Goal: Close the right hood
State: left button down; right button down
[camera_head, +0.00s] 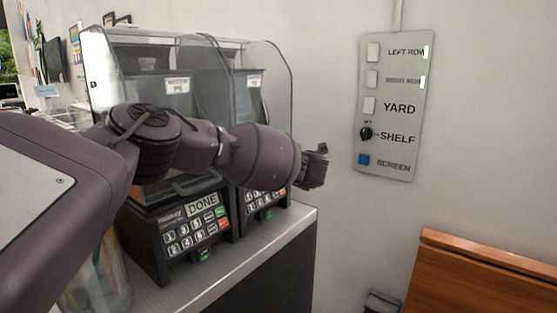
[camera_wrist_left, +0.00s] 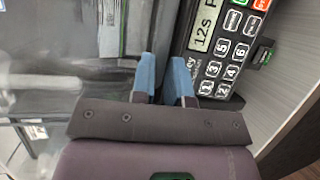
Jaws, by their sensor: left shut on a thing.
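The right hood (camera_head: 278,85) is a clear curved cover over the right cup sealer, which stands against the wall. My left arm crosses in front of both sealers and hides the hood's lower front. My left gripper (camera_head: 319,166) is at the right hood's lower right side. In the left wrist view, the blue fingers of the left gripper (camera_wrist_left: 165,78) are close together beside the sealer's keypad (camera_wrist_left: 222,62). They are shut on the right hood's edge, but the contact itself is hard to see. My right gripper is not in view.
The left sealer's clear hood (camera_head: 125,62) stands directly beside the right one. Its display (camera_head: 203,204) reads DONE. The grey counter (camera_head: 262,243) ends just right of the sealers. A switch panel (camera_head: 392,150) is on the wall, and a wooden panel (camera_head: 480,275) is at lower right.

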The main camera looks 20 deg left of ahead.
pick_arm(q)
jog(key=c, duration=1.5)
grip_release()
jog(key=f, duration=0.2)
jog(key=shift+s+a+f, duration=0.1)
jog(key=shift+a+f, duration=0.25)
jog(key=o, duration=0.4)
jog(key=shift+w+a+f+g, duration=0.2)
jog(key=shift+w+a+g, duration=0.05)
jog(key=shift+w+g, duration=0.05)
jog(key=shift+r, duration=0.1)
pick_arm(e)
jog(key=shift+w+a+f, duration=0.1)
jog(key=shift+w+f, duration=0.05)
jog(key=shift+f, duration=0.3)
pick_arm(q)
jog(key=shift+r, duration=0.1)
jog(key=v, duration=0.3)
jog(key=p+v, duration=0.1)
jog(key=v, duration=0.7)
jog(key=shift+r+p, duration=0.3)
jog(key=shift+r, duration=0.05)
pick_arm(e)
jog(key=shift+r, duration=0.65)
